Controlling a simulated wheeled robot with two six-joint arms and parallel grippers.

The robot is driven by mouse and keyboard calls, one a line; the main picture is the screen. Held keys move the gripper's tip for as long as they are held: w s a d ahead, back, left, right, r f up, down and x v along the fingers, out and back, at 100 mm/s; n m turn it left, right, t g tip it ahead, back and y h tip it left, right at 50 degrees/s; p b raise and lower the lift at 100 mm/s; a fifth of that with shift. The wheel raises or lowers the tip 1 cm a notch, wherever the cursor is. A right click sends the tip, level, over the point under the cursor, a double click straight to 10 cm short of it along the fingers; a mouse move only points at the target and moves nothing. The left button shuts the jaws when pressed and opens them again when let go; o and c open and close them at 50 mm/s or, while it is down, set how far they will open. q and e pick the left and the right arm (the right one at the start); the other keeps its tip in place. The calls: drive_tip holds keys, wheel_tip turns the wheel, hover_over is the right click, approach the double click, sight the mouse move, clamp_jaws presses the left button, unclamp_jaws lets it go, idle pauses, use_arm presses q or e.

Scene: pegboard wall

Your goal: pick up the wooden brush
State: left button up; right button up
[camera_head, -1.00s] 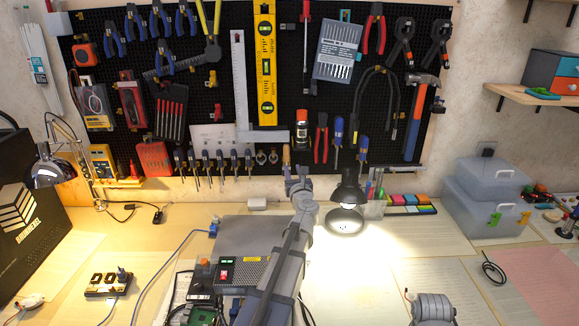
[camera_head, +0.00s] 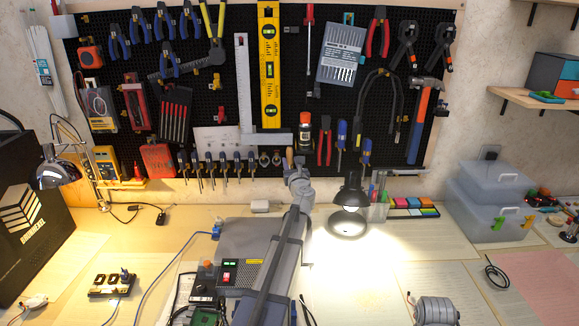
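The wooden brush (camera_head: 289,156) shows as a narrow tan handle standing upright at the lower edge of the pegboard, left of the orange-capped can. Its lower part is hidden behind my gripper. My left gripper (camera_head: 294,168) is at the brush's lower end, overlapping it in the head view. Its fingers are small and seen from behind, so I cannot tell whether they touch the brush or are closed on it. My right gripper is not in view.
The pegboard (camera_head: 345,105) is crowded with tools. Red pliers (camera_head: 324,146) hang right of the brush, and small drivers (camera_head: 224,160) hang left. A black desk lamp (camera_head: 350,195) stands right of my arm. A grey box (camera_head: 235,255) with a lit switch lies below.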

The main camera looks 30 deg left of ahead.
use_arm(q)
drive_tip(key=shift+w+a, duration=0.25)
drive_tip(key=shift+w, duration=0.1)
drive_tip(key=shift+s, duration=0.1)
clamp_jaws()
idle(0.3)
